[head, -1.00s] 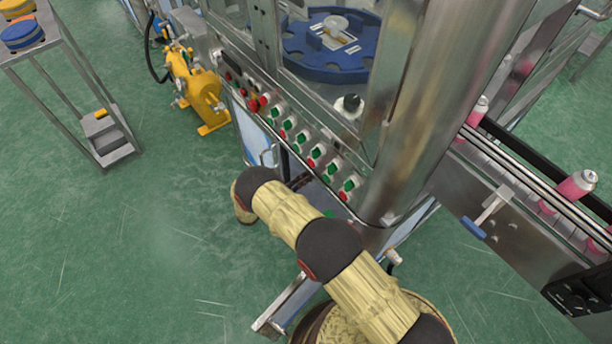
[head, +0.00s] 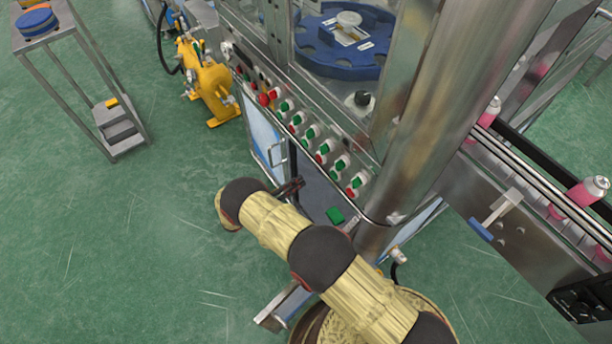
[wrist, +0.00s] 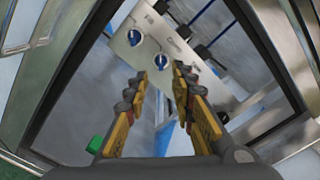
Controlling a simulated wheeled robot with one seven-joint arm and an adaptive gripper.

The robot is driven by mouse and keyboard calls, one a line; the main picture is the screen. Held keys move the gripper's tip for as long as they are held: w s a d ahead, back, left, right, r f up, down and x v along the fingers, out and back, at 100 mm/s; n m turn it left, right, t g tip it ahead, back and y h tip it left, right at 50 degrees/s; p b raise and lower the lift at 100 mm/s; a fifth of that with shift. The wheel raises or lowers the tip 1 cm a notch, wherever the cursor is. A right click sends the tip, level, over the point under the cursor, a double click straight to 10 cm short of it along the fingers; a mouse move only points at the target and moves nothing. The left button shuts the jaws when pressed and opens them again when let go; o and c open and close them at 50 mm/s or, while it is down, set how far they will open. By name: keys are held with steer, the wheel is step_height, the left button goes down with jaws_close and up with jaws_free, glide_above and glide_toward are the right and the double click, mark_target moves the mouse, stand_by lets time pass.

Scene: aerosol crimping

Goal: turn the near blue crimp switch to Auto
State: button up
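Two blue round switches with pale handles sit on a light panel (wrist: 185,62) in the wrist view. One blue switch (wrist: 161,61) is just beyond my fingertips; the other blue switch (wrist: 134,38) is farther up and left. The panel's lettering is too small to read, so I cannot tell which setting either switch points to. My gripper (wrist: 160,78) is open and empty, its yellow-and-dark fingers apart and pointing at the panel. In the head view my gripper (head: 290,187) is at the machine's cabinet opening; the switches are hidden there.
A dark opening frame (wrist: 262,48) surrounds my gripper in the wrist view. A green block (head: 335,215) lies inside the cabinet. Red and green buttons (head: 311,132) line the machine above my arm. A can conveyor (head: 528,187) runs at right; open floor lies left.

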steer(key=v, duration=0.3)
steer(key=shift+s+a, duration=0.1)
steer(key=shift+a, duration=0.05)
stand_by(0.5)
